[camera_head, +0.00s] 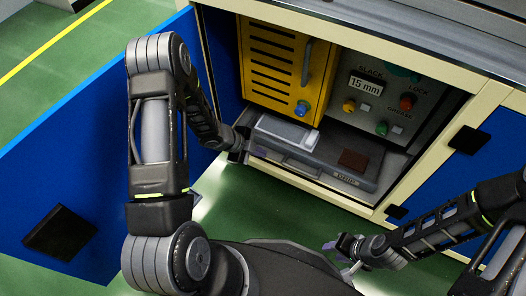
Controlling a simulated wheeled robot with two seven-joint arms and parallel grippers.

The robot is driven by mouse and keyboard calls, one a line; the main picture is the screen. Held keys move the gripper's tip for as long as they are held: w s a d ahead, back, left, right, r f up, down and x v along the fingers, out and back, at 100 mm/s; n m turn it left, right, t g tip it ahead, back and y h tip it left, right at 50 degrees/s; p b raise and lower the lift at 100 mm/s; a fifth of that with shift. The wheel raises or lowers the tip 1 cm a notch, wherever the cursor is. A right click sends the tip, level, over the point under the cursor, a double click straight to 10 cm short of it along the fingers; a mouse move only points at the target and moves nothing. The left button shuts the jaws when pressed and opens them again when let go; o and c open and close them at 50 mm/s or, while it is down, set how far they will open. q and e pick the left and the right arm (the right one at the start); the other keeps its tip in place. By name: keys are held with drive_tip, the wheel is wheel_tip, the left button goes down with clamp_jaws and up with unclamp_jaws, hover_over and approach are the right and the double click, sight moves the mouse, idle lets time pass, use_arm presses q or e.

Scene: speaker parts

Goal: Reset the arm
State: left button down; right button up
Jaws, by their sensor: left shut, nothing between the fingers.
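My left arm comes in from the left and bends down to my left gripper (240,150), which is at the left front edge of the open cabinet's lower shelf. The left gripper is dark, small and partly hidden by its own wrist; it is shut with nothing seen in it. My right gripper (342,256) is low at the right of centre, above the green floor and outside the cabinet. Its two fingers look spread apart, with nothing between them.
The cabinet holds a yellow slotted panel (272,65), a grey control panel (385,95) with knobs, and a dark grey unit (315,160) on its shelf. An open blue door (85,150) stands at left behind my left arm. Green floor (240,205) is clear below.

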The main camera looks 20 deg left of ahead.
idle(0.5)
use_arm(q)
drive_tip(key=s+d+f+n+g+y, duration=0.1)
drive_tip(key=s+d+n+g, duration=0.1)
drive_tip(key=s+d+n, duration=0.65)
drive_tip(key=s+d+f+n+g, duration=0.1)
drive_tip(key=s+d+n+g, duration=0.1)
drive_tip(key=s+d+n, duration=0.7)
drive_tip(key=s+r+n+p, duration=0.1)
drive_tip(key=s+r+p, duration=0.1)
drive_tip(key=r+p, duration=1.1)
drive_tip(key=s+r+p, duration=0.3)
drive_tip(key=r+p, duration=1.1)
drive_tip(key=shift+s+r+n+g, duration=0.15)
drive_tip(key=shift+r+n+g, duration=0.05)
drive_tip(key=shift+n+g, duration=0.15)
drive_tip(key=shift+d, duration=0.1)
